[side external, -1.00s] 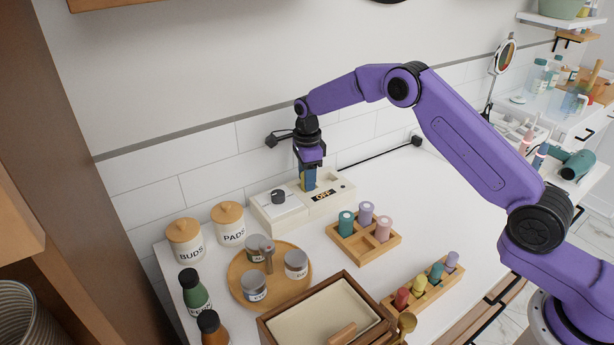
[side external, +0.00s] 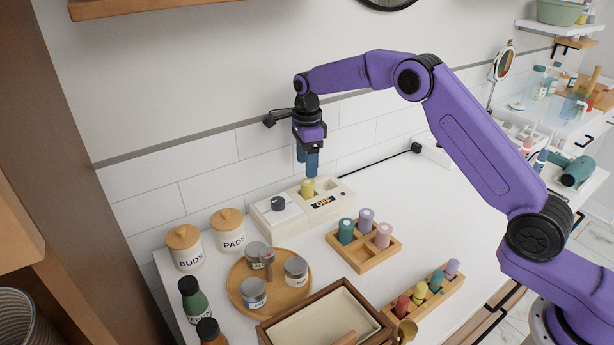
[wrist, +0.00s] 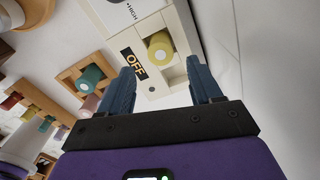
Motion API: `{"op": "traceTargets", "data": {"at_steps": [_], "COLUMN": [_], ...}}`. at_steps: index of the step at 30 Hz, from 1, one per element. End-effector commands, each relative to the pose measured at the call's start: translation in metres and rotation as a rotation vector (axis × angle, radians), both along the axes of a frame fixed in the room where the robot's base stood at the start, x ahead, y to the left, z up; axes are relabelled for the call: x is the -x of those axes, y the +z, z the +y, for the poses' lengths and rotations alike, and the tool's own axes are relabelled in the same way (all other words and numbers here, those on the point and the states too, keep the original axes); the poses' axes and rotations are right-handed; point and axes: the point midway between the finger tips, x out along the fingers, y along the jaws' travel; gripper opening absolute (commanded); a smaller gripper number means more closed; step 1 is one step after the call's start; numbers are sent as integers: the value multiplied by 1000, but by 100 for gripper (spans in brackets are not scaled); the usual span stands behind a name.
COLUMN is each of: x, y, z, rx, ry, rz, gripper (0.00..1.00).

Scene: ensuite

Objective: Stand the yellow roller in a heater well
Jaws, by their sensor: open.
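The yellow roller (side external: 307,188) stands upright in a well of the white heater (side external: 330,207), beside the dark knob and behind the OFF display. In the wrist view the roller (wrist: 160,50) shows end-on in a square recess of the heater (wrist: 184,30). My gripper (side external: 307,172) is just above the roller, pointing down, open and empty. In the wrist view its two blue fingers (wrist: 160,86) are spread apart, with the roller beyond the gap between them and not touched. The roller's lower part is hidden in the well.
A wooden four-slot holder (side external: 366,262) with teal, lilac and pink rollers stands in front of the heater. A rack of small bottles (side external: 425,303), a round tray of jars (side external: 236,287) and a wooden box (side external: 275,329) stand nearer.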

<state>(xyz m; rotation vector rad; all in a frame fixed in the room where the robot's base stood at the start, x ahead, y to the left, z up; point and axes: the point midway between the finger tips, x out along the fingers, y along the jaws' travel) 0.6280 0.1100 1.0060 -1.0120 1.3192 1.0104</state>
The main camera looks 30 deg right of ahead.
Motion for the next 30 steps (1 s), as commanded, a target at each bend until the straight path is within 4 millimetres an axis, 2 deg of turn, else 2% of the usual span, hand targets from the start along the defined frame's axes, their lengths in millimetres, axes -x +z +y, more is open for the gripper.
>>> {"op": "traceTargets", "data": {"at_steps": [3,9,20,25,30], "x": [0,0,2,22,68], "y": [22,43,49,61,78], "z": [0,-1,1,18,42], "rx": [0,0,0,0,1], "ry": [-1,-1,19,205,560], "rz": [-3,-1,0,-2,-7], "gripper": [64,64,64,64,64]}}
